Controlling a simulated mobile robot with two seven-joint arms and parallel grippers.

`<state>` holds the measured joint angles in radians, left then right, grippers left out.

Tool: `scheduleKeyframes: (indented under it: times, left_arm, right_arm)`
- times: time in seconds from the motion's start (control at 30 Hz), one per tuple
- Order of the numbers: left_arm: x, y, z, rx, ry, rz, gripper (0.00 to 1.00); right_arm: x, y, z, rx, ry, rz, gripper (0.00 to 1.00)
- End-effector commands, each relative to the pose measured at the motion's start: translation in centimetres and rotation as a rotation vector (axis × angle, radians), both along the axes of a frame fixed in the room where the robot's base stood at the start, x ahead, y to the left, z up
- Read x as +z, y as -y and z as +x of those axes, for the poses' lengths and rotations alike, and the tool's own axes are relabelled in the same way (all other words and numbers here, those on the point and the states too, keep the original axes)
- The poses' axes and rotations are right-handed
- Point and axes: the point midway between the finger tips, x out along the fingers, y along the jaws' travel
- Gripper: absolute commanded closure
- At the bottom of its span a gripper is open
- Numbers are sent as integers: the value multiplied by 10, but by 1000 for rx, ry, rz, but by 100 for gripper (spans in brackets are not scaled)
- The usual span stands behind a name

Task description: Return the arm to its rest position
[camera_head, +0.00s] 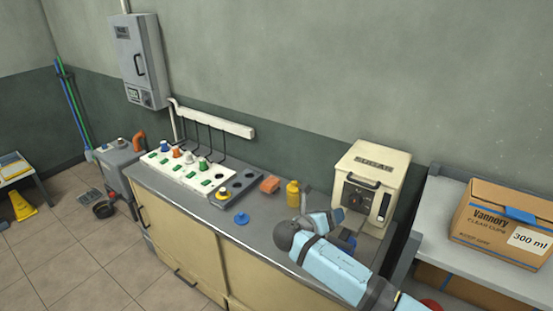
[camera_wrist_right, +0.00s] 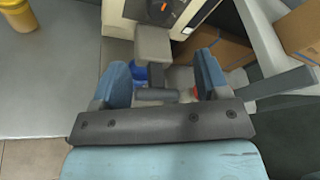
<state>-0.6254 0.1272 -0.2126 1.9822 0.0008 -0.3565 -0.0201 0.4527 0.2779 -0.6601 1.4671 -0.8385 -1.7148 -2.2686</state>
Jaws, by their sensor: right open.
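My right arm (camera_head: 335,268), light blue with dark joints, comes in from the lower right in the head view. It bends over the front edge of the counter (camera_head: 262,225), and its far end lies in front of the cream press machine (camera_head: 372,180). In the right wrist view my right gripper (camera_wrist_right: 160,88) is open, its two blue-grey fingers apart. I see nothing clearly held between them; a grey part and a blue item (camera_wrist_right: 140,72) show beyond. My left gripper is not in view.
A white panel with colored knobs (camera_head: 183,172) is farther left. A cardboard cup box (camera_head: 505,222) sits on the right shelf.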

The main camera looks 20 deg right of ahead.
Motion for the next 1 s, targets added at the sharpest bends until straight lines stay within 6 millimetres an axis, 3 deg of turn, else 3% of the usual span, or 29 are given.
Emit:
scheduleKeyframes:
  times: [0.13, 0.27, 0.4, 0.5, 0.6, 0.8, 1.0]
  left_arm:
    - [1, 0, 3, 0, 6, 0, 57]
    - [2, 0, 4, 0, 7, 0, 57]
    - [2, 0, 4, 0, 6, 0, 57]
    - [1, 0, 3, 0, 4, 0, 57]
    - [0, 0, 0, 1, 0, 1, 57]
    - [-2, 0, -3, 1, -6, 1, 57]
    - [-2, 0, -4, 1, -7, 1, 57]
  right_arm:
    - [-17, -5, -7, 19, 28, 63, 32]
    - [-68, -23, -34, 55, 142, 316, 32]
    - [-135, -56, -87, 2, 343, 784, 32]
    - [-169, -79, -131, -130, 496, 1137, 32]
    - [-189, -99, -176, -336, 650, 1477, 32]
    - [-195, -117, -261, -906, 961, 2045, 32]
    - [-178, -112, -312, -1393, 1181, 2343, 32]
